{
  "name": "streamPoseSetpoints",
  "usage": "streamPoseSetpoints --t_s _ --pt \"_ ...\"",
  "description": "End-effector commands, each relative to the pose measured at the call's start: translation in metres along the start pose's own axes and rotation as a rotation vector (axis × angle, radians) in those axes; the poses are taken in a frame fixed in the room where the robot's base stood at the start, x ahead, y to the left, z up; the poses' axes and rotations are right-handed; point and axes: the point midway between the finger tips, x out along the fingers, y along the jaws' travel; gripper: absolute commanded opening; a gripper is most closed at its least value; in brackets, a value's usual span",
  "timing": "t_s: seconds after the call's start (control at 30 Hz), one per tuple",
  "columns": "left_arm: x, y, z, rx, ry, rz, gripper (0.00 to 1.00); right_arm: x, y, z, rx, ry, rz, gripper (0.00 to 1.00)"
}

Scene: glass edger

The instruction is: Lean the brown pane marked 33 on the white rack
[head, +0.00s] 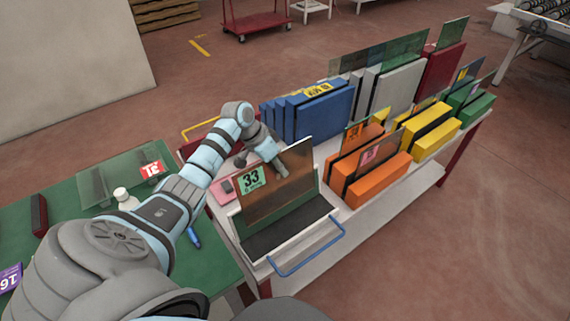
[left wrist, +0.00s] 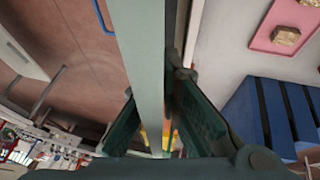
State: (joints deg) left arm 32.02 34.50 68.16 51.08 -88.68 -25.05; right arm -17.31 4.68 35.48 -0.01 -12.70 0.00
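The brown pane (head: 288,192) stands tilted, with a green label reading 33 at its left. Its lower edge is at the white rack (head: 306,246), which has a dark bed and a blue handle; I cannot tell whether it bears on the rack. My left gripper (head: 262,162) is at the pane's upper edge, one finger in front of it. In the left wrist view, the pane (left wrist: 140,60) is a grey-green strip between the fingertips (left wrist: 152,88), which appear closed on both faces. My right gripper is not in view.
Blue slotted blocks (head: 322,112), orange blocks (head: 378,180) and yellow blocks (head: 432,132) holding panes stand behind and right of the rack. A pink tray (head: 222,194) lies to its left. A green table (head: 70,200) with a white bottle (head: 124,198) is at left. Floor at right is clear.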

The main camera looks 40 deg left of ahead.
Motion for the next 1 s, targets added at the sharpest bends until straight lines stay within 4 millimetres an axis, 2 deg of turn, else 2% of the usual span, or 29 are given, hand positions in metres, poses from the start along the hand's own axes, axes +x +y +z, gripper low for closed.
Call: streamPoseSetpoints --t_s 0.03,0.1,0.27,0.5,0.6,0.83,1.0 --pt "0.000 -0.001 -0.005 -0.003 0.002 0.006 0.00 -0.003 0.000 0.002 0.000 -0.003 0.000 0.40" --pt "0.010 -0.004 -0.006 -0.005 0.000 0.007 0.00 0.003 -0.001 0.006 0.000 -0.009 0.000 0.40" --pt "0.032 -0.010 0.000 -0.006 -0.004 0.007 0.00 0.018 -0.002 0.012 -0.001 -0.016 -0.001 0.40" --pt "0.062 -0.018 0.012 -0.008 -0.006 0.007 0.00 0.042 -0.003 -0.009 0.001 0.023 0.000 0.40" --pt "0.071 -0.020 0.016 -0.007 -0.006 0.006 0.00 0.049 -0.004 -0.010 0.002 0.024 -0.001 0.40" --pt "0.080 -0.023 0.020 -0.007 -0.005 0.005 0.00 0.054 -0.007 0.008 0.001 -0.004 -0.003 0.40" --pt "0.080 -0.023 0.020 -0.007 -0.005 0.004 0.00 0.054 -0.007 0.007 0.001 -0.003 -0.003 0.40"
